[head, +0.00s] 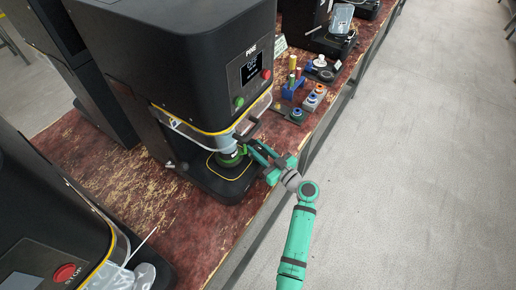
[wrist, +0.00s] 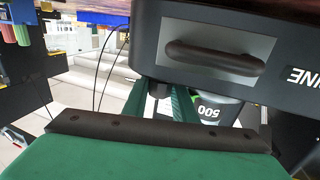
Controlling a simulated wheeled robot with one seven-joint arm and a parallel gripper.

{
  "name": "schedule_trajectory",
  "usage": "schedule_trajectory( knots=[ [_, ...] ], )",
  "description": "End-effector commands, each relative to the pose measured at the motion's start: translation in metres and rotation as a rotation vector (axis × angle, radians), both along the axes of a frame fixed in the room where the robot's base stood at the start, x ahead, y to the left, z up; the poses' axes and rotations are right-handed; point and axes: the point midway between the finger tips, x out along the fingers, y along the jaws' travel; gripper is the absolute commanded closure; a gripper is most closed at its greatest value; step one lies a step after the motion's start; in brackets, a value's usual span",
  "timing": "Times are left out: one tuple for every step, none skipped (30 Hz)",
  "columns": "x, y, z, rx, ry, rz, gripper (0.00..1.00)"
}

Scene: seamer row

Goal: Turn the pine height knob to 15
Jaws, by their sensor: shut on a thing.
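The pine machine (head: 185,60) is a tall black seamer with a lit screen (head: 252,69), whose figures are too small to read. My gripper (head: 250,148) is at its front, beside the green can (head: 231,158) on the lift plate. In the wrist view, the green fingers of my gripper (wrist: 160,100) are closed around a small dark piece (wrist: 158,90), which looks like the height knob. The fingers hide most of it, and I cannot read any scale or pointer. The can, marked 500, stands just behind the fingers in the wrist view (wrist: 209,110).
A dark handle (wrist: 213,57) on a grey plate is close to the fingers. Green (head: 239,102) and red (head: 266,74) buttons are on the front. Small knobs and a blue holder (head: 293,88) stand to the right. Another seamer (head: 45,220) is at lower left. The floor at right is clear.

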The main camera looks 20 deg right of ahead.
Motion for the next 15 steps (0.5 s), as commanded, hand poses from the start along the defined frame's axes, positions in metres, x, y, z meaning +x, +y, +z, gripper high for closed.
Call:
schedule_trajectory(
  knots=[
    [-0.0002, -0.0005, -0.0008, 0.001, 0.001, -0.002, 0.97],
    [-0.0003, -0.0006, -0.0008, 0.001, 0.001, -0.002, 0.97],
    [-0.0003, -0.0006, -0.0007, 0.001, 0.001, -0.002, 0.97],
    [-0.0003, -0.0006, -0.0008, 0.001, 0.001, -0.002, 0.7],
    [-0.0003, -0.0006, -0.0007, 0.001, 0.001, -0.002, 0.63],
    [-0.0002, -0.0003, -0.0007, 0.001, 0.001, -0.002, 0.56],
    [-0.0002, -0.0001, -0.0006, 0.001, 0.001, -0.001, 0.56],
    [-0.0001, 0.0002, -0.0005, 0.001, 0.001, -0.001, 0.56],
    [-0.0001, 0.0004, -0.0005, 0.001, 0.001, -0.001, 0.56],
    [-0.0001, 0.0005, -0.0004, 0.001, 0.001, 0.0, 0.56],
    [-0.0001, 0.0005, -0.0004, 0.001, 0.0, 0.0, 0.56],
    [-0.0001, 0.0004, -0.0003, 0.001, 0.0, 0.0, 0.56],
    [-0.0001, 0.0003, -0.0002, 0.001, 0.0, 0.0, 0.56],
    [-0.0002, 0.0001, -0.0002, 0.0, 0.0, -0.001, 0.56],
    [-0.0003, -0.0001, -0.0002, 0.0, 0.0, -0.001, 0.56]
  ],
)
